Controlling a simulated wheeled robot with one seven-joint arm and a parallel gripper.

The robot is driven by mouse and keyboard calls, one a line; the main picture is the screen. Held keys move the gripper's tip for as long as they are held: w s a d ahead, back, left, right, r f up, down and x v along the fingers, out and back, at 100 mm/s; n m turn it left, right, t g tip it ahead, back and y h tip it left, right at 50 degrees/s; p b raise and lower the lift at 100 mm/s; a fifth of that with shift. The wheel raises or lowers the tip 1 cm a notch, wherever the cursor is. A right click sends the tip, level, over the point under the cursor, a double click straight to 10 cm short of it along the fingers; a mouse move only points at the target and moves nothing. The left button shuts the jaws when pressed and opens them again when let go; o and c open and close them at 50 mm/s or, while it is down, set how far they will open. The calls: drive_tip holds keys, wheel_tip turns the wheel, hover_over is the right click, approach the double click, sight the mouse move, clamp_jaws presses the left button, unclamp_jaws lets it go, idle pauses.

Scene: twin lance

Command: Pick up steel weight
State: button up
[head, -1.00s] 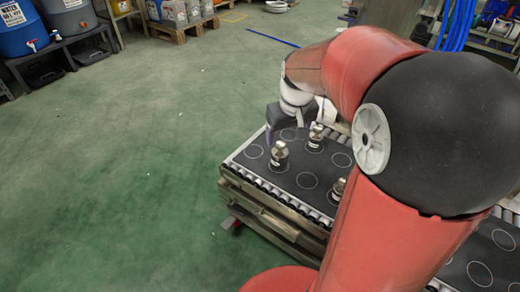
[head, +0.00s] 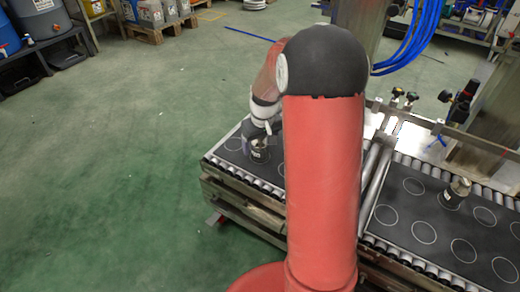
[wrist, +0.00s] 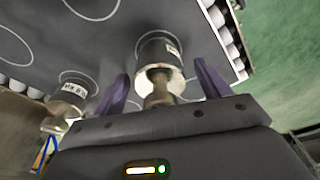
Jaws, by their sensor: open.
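A steel weight (wrist: 158,48), a cylinder with a narrower knob, stands on the black mat (head: 236,152) of the left conveyor. It also shows in the head view (head: 259,155), partly under my gripper. In the wrist view my gripper (wrist: 161,72) is open, with one purple finger on each side of the weight's knob end. I cannot tell whether either finger touches it. A second steel weight (wrist: 70,95) stands left of the left finger in the wrist view. In the head view my arm hides the middle of the left conveyor. A further weight (head: 455,193) stands on the right conveyor.
The right conveyor (head: 440,268) has a black mat with white circles. Valves and fittings (head: 400,100) stand behind the gap between the conveyors. Blue hoses (head: 412,40) hang at the back. The green floor (head: 110,180) at left is clear.

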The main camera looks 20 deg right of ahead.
drive_tip(key=shift+f, duration=0.3)
clamp_jaws()
drive_tip(key=shift+w+r, duration=0.1)
drive_tip(key=shift+r, duration=0.05)
idle(0.3)
